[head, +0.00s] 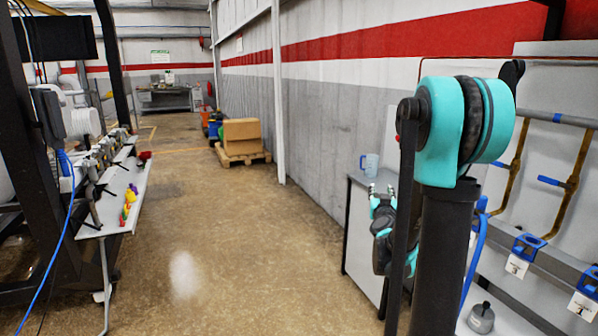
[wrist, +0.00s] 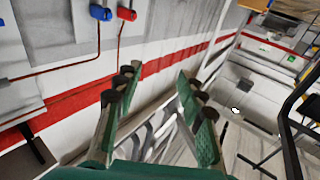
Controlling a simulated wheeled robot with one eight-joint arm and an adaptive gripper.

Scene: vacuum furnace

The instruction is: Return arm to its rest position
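My arm, teal and black, rises at the right of the head view. My gripper (head: 381,190) is partly hidden behind a dark arm link there, at about the height of the grey cabinet top and with its fingers upward in the picture. In the wrist view my gripper (wrist: 160,93) has its two green-padded fingers apart, and nothing is held between them. The fingers appear clear of the wall and fixtures.
A light blue mug (head: 370,163) stands on the grey cabinet (head: 362,225) by my gripper. Pipes with blue handles (head: 551,181) line the right. A narrow bench (head: 128,195) with colored items stands left. A pallet with boxes (head: 241,140) is farther back. The middle floor is clear.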

